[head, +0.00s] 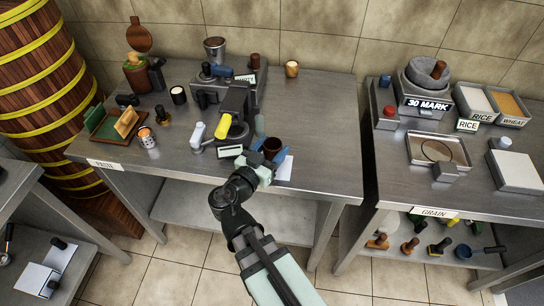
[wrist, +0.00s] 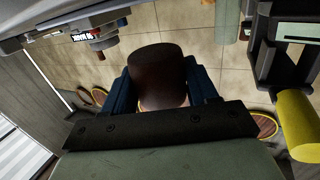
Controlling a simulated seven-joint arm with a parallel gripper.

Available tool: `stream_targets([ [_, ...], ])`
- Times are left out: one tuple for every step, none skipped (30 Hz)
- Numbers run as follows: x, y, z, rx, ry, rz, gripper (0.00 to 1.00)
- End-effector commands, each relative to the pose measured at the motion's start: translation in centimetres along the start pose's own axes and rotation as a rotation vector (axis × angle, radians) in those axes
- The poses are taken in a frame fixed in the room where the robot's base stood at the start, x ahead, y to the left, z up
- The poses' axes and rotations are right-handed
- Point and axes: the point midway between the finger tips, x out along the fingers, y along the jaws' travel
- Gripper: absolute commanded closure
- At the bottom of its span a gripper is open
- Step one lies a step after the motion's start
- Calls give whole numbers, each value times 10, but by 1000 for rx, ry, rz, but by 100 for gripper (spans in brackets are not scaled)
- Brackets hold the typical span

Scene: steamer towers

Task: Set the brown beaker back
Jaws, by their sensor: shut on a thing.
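The brown beaker (head: 272,146) is held between the blue fingers of my gripper (head: 267,153) near the front edge of the steel table labelled for paste or similar. In the wrist view the brown beaker (wrist: 158,70) fills the middle, with a blue finger on each side of it. My gripper (wrist: 162,95) is shut on it. The beaker looks roughly upright in the head view. Whether its base touches the table cannot be told, since my gripper hides it.
A dark machine (head: 236,100) with a yellow-handled part (head: 223,127) stands just behind and left of my gripper. A white card (head: 285,168) lies right of it. The steel table (head: 325,130) is bare to the right. A gap separates it from the grain table (head: 385,185).

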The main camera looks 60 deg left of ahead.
Motion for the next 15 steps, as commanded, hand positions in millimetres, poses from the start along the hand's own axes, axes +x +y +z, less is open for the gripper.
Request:
stream_targets([
  [0,0,2,-1,0,0,100],
  [0,0,4,-1,0,0,100],
  [0,0,6,-1,0,0,100],
  [0,0,9,-1,-1,0,100],
  [1,0,12,-1,-1,0,100],
  [1,0,16,-2,-1,0,100],
  [1,0,19,-2,-1,0,100],
  [1,0,22,-2,-1,0,100],
  [2,0,27,-2,-1,0,100],
  [2,0,30,-2,0,0,100],
  [2,0,32,-2,0,0,100],
  [2,0,34,-2,0,0,100],
  [2,0,35,-1,0,0,100],
  [2,0,35,-1,0,0,100],
  [2,0,35,0,1,0,100],
])
